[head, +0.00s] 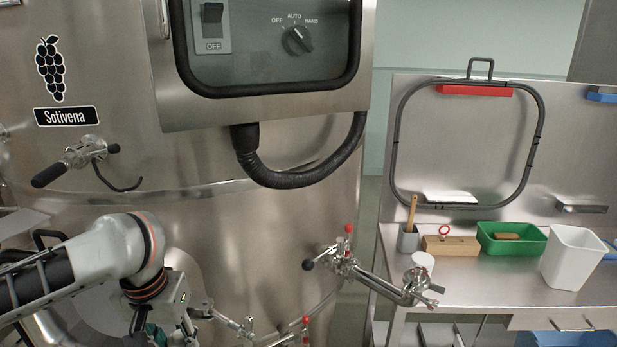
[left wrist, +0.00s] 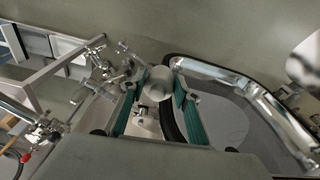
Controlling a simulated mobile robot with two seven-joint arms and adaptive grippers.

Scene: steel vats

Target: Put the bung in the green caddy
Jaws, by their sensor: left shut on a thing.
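The green caddy (head: 527,250) stands on the steel bench at the right in the head view, with a brown block-like item in it. My left gripper (head: 162,336) is low in the head view, in front of the vat and well left of the caddy; its fingertips are largely cut off there. In the left wrist view my left gripper (left wrist: 156,92) has its teal fingers on either side of a pale grey, rounded piece (left wrist: 160,78), apparently the bung. It is shut on this piece. My right gripper is not in view.
On the bench (head: 490,277) are a wooden block (head: 450,246) with a red ring, a grey pot (head: 409,240) with a wooden handle, and a white bin (head: 572,257). A valve pipe (head: 375,280) juts from the vat (head: 280,225) towards the bench.

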